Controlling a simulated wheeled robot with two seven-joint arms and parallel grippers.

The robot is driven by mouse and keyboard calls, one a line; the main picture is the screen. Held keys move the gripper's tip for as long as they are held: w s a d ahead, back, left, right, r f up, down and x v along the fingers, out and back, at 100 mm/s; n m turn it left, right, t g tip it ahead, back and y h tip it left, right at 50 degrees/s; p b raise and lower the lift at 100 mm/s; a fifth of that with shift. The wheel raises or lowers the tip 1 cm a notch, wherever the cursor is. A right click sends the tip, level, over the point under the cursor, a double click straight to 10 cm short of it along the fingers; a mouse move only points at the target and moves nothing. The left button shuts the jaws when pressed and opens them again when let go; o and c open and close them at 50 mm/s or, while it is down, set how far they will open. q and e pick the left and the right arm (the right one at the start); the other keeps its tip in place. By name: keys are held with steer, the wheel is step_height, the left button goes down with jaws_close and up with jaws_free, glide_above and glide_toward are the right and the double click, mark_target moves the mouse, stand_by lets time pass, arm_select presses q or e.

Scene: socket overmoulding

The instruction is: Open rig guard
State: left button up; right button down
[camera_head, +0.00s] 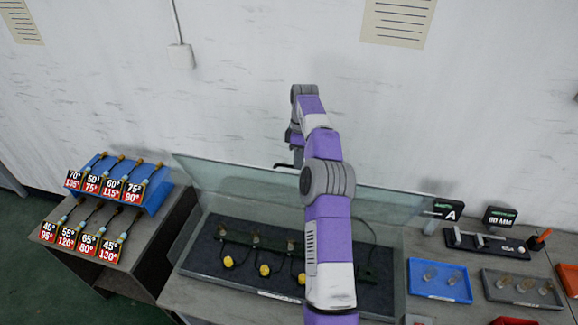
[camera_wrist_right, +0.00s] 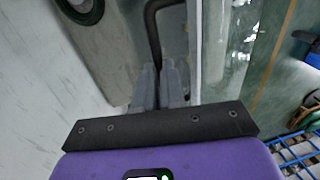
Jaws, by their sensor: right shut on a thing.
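The rig guard (camera_head: 235,185) is a clear glass-like cover around the dark rig bed (camera_head: 225,280); its back panel stands tilted near the wall. My right arm reaches across the middle of the rig, and its gripper (camera_head: 290,163) is at the guard's top edge, partly hidden by my own wrist. In the right wrist view, my right gripper (camera_wrist_right: 160,88) is shut on a black bent handle (camera_wrist_right: 153,25) beside the guard's pale edge (camera_wrist_right: 193,50). My left gripper is not in view.
Inside the rig are several yellow knobs (camera_head: 264,270) and cables. On the left, a blue rack (camera_head: 152,198) holds probes behind temperature labels. On the right are a blue tray (camera_head: 425,290), a grey tray (camera_head: 500,285) and a black holder (camera_head: 470,243). The wall is close behind.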

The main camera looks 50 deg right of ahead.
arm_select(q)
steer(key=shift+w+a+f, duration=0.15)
arm_select(e)
steer(key=shift+w+d+f, duration=0.1)
steer(key=shift+d+f, duration=0.25)
steer(key=shift+f, duration=0.35)
steer(key=shift+d+f, duration=0.35)
steer(key=shift+f, duration=0.3)
steer(key=c, duration=1.6)
jaws_free()
steer(key=shift+c, duration=0.2)
steer(key=o, duration=0.5)
steer(key=shift+w+d+f, duration=0.45)
steer(key=shift+d+f, duration=0.05)
steer(key=shift+d, duration=0.3)
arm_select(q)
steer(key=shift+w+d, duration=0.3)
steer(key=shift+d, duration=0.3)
arm_select(e)
steer(key=shift+w+a+r, duration=0.1)
steer(key=shift+a+r, duration=0.1)
steer(key=shift+r, duration=0.15)
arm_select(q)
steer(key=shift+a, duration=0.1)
arm_select(e)
steer(key=shift+a+r, duration=0.1)
